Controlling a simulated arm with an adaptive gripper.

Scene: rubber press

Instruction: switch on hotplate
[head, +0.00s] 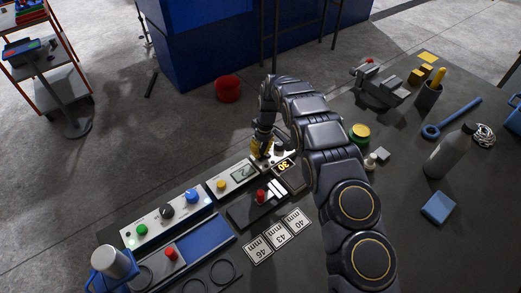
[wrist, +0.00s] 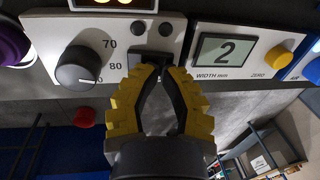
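The hotplate's control panel (wrist: 117,33) fills the upper left of the wrist view. It has a black knob (wrist: 78,68), markings 70 and 80, and a small black switch (wrist: 165,29). The fingers are apart, with a narrow gap at the tips. A dark part shows at that gap; I cannot tell whether the tips touch it. In the head view, my gripper (head: 263,143) is at the panel's far end, beside an orange display (head: 285,165) reading 30, and hides part of the panel.
In the head view, a long panel with knobs (head: 166,212), a small press with a red knob (head: 260,196) and number plates (head: 278,234) lie nearer. A grey bottle (head: 447,155) stands at right.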

